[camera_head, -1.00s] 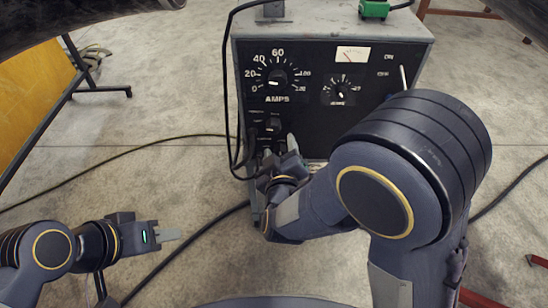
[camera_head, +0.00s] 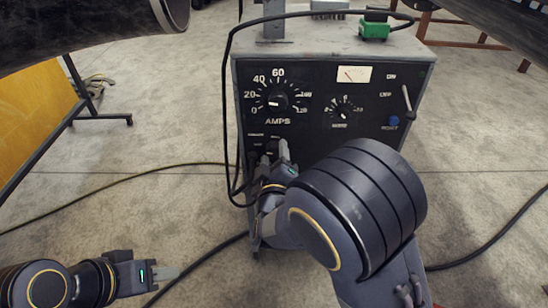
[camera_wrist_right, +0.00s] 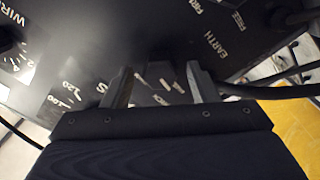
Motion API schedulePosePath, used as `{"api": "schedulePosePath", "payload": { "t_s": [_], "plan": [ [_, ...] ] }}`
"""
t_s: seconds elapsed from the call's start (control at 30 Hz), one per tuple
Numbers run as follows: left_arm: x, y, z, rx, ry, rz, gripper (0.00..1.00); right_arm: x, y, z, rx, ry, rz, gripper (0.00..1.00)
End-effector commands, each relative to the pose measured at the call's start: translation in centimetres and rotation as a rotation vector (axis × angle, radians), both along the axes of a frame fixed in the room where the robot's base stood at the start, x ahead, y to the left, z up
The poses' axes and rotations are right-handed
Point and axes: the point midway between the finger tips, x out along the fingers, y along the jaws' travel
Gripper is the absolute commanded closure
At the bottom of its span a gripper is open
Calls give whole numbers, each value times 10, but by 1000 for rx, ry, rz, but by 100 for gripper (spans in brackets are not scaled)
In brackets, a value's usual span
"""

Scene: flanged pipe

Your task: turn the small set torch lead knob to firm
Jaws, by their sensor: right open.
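The welder (camera_head: 345,62) is a grey box with a dark front panel. My right gripper (camera_head: 276,154) is at the lower left of this panel, below the AMPS dial, and largely covers the small knob there. In the right wrist view the open fingers (camera_wrist_right: 160,85) reach up to the panel, one on each side of a dark area with small white markings. The knob (camera_wrist_right: 158,68) is dark on dark between them; its pointer direction and any contact are unclear. My left gripper (camera_head: 160,273) is low at the left, away from the welder; its jaw gap is unclear.
The AMPS knob (camera_head: 278,101) and a smaller dial (camera_head: 343,113) are above and right of my right gripper. A lever (camera_head: 407,98) and a blue reset button (camera_head: 393,121) are further right. A black cable (camera_head: 227,110) hangs close by on the left. EARTH lettering (camera_wrist_right: 232,43) shows near the fingers.

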Motion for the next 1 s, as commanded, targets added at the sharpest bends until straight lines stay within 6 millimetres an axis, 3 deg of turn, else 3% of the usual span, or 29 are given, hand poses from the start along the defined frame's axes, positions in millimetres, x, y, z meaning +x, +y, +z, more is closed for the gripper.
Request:
{"api": "schedulePosePath", "payload": {
  "t_s": [0.1,0.43,0.77,1.0],
  "plan": [
    [0,0,0,0,0,0,64,0,0,0,0,0,0,48],
    [0,0,0,0,0,0,64,0,0,0,1,1,1,91],
    [0,0,-3,0,0,0,64,-1,0,-1,48,2,1,91],
    [0,0,-12,0,0,0,64,0,0,-3,195,2,-1,91]
  ]
}}
